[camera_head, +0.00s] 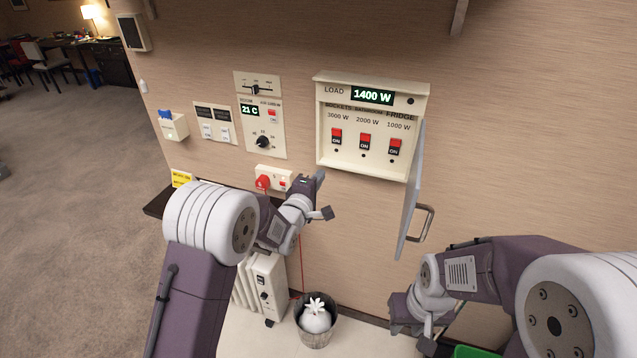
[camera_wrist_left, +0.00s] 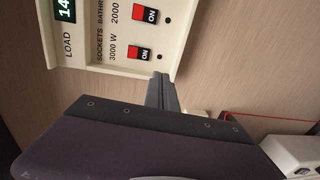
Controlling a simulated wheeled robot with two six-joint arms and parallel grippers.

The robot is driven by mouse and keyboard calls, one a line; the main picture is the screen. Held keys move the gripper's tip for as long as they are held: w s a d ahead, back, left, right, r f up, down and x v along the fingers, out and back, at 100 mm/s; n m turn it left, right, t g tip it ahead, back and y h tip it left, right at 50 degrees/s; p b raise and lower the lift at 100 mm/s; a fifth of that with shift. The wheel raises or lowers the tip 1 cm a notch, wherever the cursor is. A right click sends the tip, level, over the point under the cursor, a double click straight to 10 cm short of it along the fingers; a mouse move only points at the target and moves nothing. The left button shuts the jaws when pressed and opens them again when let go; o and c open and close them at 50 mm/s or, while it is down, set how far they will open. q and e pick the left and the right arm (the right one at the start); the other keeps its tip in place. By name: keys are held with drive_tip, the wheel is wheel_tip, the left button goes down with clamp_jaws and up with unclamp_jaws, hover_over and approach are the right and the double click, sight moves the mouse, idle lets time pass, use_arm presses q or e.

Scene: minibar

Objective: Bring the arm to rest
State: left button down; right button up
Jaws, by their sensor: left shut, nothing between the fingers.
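The panel door (camera_head: 412,195) stands open, jutting from the wall between the arms. The panel reads 1400 W, and its three switches are labelled ON. A bin (camera_head: 302,330) with a white bag and a white heater (camera_head: 264,285) stand below. A thermostat panel (camera_head: 258,112) is at left.

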use_arm(q)
drive_tip(key=s+a+r+n+t+y, duration=0.1)
drive_tip(key=a+r+y, duration=0.1)
drive_tip(key=a+r, duration=0.6)
drive_tip(key=s+a+f+g+y, duration=0.1)
drive_tip(key=s+a+f+g, duration=0.1)
drive_tip(key=s+a+f, duration=0.1)
drive_tip(key=s+a+f+m+g, duration=0.1)
drive_tip(key=s+f+m+g, duration=0.3)
drive_tip(key=s, duration=0.6)
drive_tip(key=s+a+f+m+g+y, duration=0.1)
drive_tip(key=s+a+f+m+g, duration=0.1)
drive_tip(key=s+f+m+g, duration=0.3)
drive_tip(key=s+a+f+m+g+y, duration=0.1)
drive_tip(key=s+f+m+g, duration=0.3)
drive_tip(key=s+f, duration=0.5)
drive_tip(key=s+a+m, duration=0.1)
drive_tip(key=s+m, duration=0.1)
drive_tip(key=s, duration=0.4)
drive_tip(key=shift+s+g, duration=0.3)
drive_tip(key=shift+s, duration=0.05)
